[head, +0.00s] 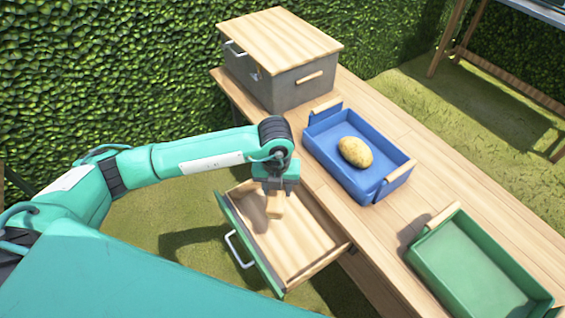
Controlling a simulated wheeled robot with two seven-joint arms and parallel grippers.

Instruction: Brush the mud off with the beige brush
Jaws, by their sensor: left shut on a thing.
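My left gripper (278,188) points down over the open drawer and is shut on a small beige block-like thing, which I take to be the beige brush (275,206). Its lower end is over the drawer; I cannot tell whether it touches the drawer floor. A yellowish-brown potato (355,152) lies in the blue tray (326,160) on the table, to the right of the gripper. Mud on it is too small to make out clearly. My right gripper is not in view.
The open wooden drawer (302,245) has a green front and sticks out from the wooden table (405,215). A green tray (470,265) stands at the right, its inside empty. A grey box with a wooden lid (280,38) stands at the back. A hedge lies behind.

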